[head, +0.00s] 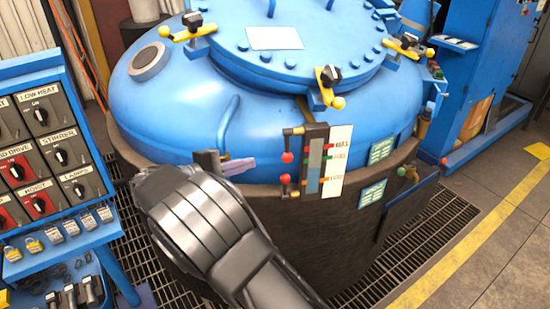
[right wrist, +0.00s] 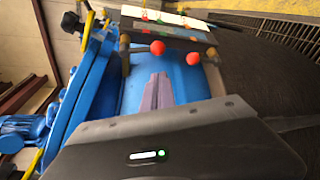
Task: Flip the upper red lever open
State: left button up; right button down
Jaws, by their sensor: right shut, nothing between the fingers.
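The upper red lever knob (head: 287,157) sits on the left side of the level gauge (head: 318,160) on the front of the blue vessel. A second red knob (head: 285,178) is just below it. In the right wrist view, turned sideways, the upper knob (right wrist: 158,47) is left of the lower knob (right wrist: 193,58). My right gripper (head: 250,165) is shut and empty, left of the knobs and apart from them. Its fingers (right wrist: 159,77) point toward the gauge in the right wrist view. My left gripper is out of view.
The blue vessel (head: 175,100) carries yellow clamp handles (head: 326,85) on its lid. A control panel (head: 45,150) with knobs stands at the left. Metal grating (head: 430,245) covers the floor around the vessel. A blue cabinet (head: 480,60) stands at the right.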

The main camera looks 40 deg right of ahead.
aim_at(287, 145)
dwell(0.3)
jog(key=p+x, duration=0.2)
jog(key=x, duration=0.8)
jog(key=shift+d+f, duration=0.1)
